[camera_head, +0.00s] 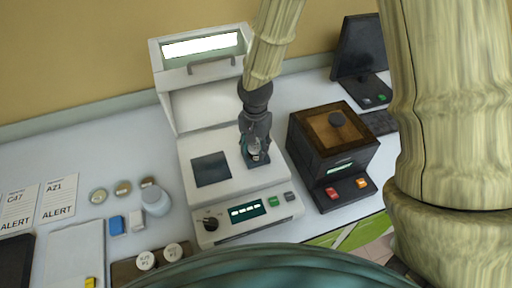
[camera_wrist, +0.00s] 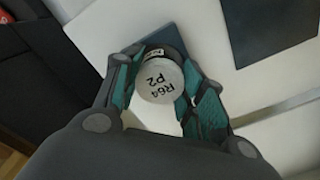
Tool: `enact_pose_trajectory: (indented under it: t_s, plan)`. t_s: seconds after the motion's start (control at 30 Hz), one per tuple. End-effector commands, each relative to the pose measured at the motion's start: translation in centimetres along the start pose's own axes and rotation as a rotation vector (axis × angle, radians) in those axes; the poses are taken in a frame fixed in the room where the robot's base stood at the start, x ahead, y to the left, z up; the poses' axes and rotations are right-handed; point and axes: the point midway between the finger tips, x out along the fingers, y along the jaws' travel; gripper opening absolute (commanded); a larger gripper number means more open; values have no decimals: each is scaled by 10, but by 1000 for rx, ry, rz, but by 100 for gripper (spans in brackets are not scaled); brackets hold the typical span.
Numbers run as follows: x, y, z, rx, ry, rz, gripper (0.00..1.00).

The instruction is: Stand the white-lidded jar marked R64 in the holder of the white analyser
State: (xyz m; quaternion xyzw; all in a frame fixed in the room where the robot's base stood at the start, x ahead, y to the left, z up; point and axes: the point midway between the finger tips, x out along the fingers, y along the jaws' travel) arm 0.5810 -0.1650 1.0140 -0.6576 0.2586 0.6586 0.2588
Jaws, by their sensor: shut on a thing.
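The white-lidded jar marked R64 P2 (camera_wrist: 161,84) sits between the fingers of my gripper (camera_wrist: 155,90) in the wrist view, its lid facing the camera and its dark side showing at the top. My gripper is shut on it. In the head view my gripper (camera_head: 255,150) points down over the right part of the white analyser (camera_head: 225,200). A small dark square (camera_head: 257,163) lies under the gripper, and part of it shows behind the jar in the wrist view (camera_wrist: 180,48). I cannot tell whether the jar touches it. The jar is mostly hidden in the head view.
A larger dark plate (camera_head: 211,168) lies left of the gripper. The analyser's raised hood with a handle (camera_head: 212,65) stands behind. A dark wooden-topped box (camera_head: 333,150) stands close on the right. Several jars (camera_head: 155,201) and alert cards (camera_head: 58,200) are at the left.

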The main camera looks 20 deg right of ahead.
Motion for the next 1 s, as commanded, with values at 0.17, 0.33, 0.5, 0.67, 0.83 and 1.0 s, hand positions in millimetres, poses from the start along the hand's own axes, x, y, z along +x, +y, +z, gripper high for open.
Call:
enact_pose_trajectory:
  t_s: [0.17, 0.33, 0.5, 0.67, 0.83, 1.0]
  plan:
    - [2, 0, 0, 1, 0, 0, 12]
    - [3, 1, 0, 1, 0, 0, 55]
    - [3, 1, 0, 1, 0, 0, 61]
    - [3, 1, 0, 1, 0, 0, 61]
    - [-3, 0, 0, 2, 1, -1, 61]
    - [-16, 0, -1, 2, 2, -2, 61]
